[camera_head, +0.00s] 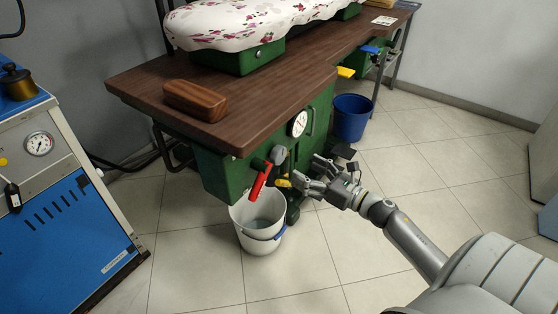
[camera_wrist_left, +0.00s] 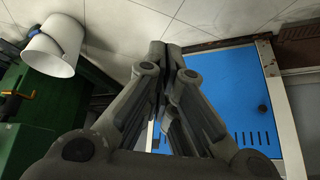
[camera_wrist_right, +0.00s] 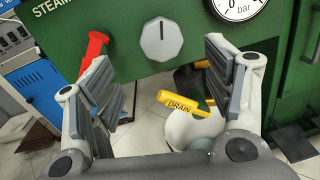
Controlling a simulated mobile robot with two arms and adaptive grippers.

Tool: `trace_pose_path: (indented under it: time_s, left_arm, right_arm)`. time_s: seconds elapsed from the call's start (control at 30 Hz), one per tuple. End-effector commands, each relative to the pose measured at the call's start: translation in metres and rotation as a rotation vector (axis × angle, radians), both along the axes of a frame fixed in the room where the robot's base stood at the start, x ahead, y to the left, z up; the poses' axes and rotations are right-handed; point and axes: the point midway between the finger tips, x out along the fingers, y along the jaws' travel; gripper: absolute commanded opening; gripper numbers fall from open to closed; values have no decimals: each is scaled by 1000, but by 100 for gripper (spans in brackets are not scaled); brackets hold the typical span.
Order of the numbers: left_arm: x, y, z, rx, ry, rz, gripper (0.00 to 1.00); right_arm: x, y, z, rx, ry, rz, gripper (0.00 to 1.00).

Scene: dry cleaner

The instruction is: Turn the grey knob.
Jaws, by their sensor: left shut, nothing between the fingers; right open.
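My right gripper is open and empty. My left gripper (camera_wrist_left: 165,55) is shut and empty in the left wrist view, above the floor near the blue panel. It does not show in the head view.
A red handle (camera_wrist_right: 92,50) is left of the knob. A yellow DRAIN handle (camera_wrist_right: 183,104) is below it, and a gauge (camera_wrist_right: 236,5) is up to the right. A wooden block (camera_head: 195,100) lies on the table (camera_head: 150,80).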

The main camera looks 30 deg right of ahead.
Motion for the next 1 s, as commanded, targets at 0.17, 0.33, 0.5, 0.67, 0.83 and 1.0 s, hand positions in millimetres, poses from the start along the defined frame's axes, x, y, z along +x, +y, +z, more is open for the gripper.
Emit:
trace_pose_path:
  time_s: [0.17,0.33,0.5,0.67,0.83,1.0]
  left_arm:
    - [11,-4,3,-11,-51,-5,0]
    - [21,-7,7,-22,-102,-9,0]
    - [29,-10,11,-30,-143,-12,0]
    - [34,-11,14,-35,-167,-14,0]
    - [35,-12,15,-38,-176,-14,0]
    - [35,-12,15,-38,-176,-14,0]
  right_arm:
    - [29,9,1,2,-3,1,74]
    - [55,17,0,3,-1,0,74]
    - [75,23,0,5,1,-1,74]
    - [85,27,-1,4,3,-2,74]
    - [89,28,0,4,3,-2,74]
    - [89,28,-1,4,3,-2,74]
